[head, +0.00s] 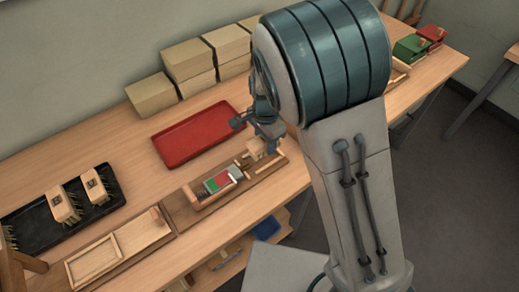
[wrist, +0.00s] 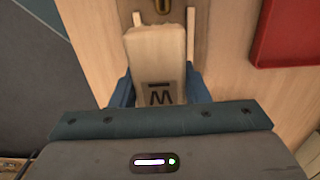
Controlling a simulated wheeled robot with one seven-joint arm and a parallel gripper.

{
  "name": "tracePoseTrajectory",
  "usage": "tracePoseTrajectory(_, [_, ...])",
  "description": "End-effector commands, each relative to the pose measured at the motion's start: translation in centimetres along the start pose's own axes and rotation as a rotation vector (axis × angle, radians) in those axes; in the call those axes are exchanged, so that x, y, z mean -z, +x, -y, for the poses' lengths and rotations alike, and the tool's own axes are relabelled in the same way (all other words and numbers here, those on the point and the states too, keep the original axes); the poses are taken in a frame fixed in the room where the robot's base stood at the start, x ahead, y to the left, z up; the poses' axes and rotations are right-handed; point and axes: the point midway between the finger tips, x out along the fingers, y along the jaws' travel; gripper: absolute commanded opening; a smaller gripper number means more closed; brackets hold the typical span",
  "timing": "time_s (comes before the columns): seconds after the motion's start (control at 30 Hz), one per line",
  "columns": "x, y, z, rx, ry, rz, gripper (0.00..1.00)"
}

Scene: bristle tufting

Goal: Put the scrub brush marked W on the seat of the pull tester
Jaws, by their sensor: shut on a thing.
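The scrub brush (wrist: 157,58) is a pale wooden block with a dark W mark and a short bar on its top. My gripper (wrist: 158,88) is shut on it, with a blue finger along each side. In the head view my gripper (head: 266,128) is over the right part of the pull tester (head: 182,211), a wooden board with a red and green gauge. The brush shows small there (head: 256,147). In the wrist view two pale wooden pieces and a brass part lie just beyond the brush. Its bristles and any contact with the seat are hidden.
A red tray (head: 190,138) lies behind the tester. A shallow wooden tray (head: 112,250) is left of the tester. Cardboard boxes (head: 188,60) line the wall; green and red boxes (head: 410,47) stand far right.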

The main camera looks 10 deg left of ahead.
Motion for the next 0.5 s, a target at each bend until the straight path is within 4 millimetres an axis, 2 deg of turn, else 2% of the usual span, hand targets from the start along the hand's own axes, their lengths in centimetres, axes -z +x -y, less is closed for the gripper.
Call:
tracePoseTrajectory(0.1, [-1.2, 0.7, 0.8, 0.000, -0.003, 0.000, 0.12])
tracePoseTrajectory(0.27, [-1.5, 1.6, 0.9, -0.001, -0.003, 0.000, 0.12])
tracePoseTrajectory(0.5, [-1.5, 4.8, 0.9, -0.001, -0.002, 0.000, 0.12])
